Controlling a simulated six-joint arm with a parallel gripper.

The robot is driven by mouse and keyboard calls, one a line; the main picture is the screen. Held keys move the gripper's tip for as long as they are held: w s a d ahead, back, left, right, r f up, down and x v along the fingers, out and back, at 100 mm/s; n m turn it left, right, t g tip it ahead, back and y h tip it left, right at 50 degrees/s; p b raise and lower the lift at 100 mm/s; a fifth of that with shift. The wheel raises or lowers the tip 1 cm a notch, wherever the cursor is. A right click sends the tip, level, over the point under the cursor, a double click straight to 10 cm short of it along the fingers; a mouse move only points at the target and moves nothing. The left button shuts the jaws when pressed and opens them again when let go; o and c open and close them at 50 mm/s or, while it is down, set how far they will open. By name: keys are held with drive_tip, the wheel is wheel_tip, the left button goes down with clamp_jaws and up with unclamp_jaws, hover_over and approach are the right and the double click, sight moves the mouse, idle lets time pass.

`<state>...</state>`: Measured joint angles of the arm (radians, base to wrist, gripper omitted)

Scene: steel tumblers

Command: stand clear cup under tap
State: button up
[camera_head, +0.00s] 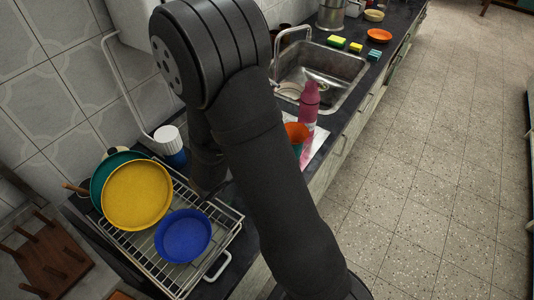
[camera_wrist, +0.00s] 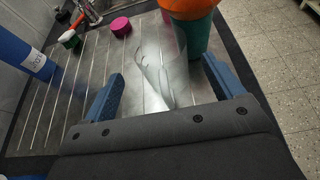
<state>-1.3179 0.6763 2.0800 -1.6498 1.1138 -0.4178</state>
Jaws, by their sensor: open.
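The clear cup (camera_wrist: 166,68) is see-through and faint in the wrist view. It appears between the two blue fingers of my gripper (camera_wrist: 163,88), which are apart; I see no finger pressed on it. Its outline is hard to make out, and whether it is upright cannot be told. In the head view my arm hides the gripper and the cup. The tap (camera_head: 292,33) is a curved metal spout at the back edge of the steel sink (camera_head: 345,66), beyond my arm.
An orange-and-teal cup (camera_wrist: 192,28) stands close behind the clear cup. A pink bottle (camera_head: 308,101) stands near the sink. A blue bottle (camera_wrist: 24,66), a pink lid-like piece (camera_wrist: 120,26) and a rack with plates (camera_head: 225,222) are nearby. The ribbed drainboard (camera_wrist: 60,112) has free room at left.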

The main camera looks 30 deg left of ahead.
drive_tip(key=shift+x, duration=2.7)
drive_tip(key=c, duration=1.2)
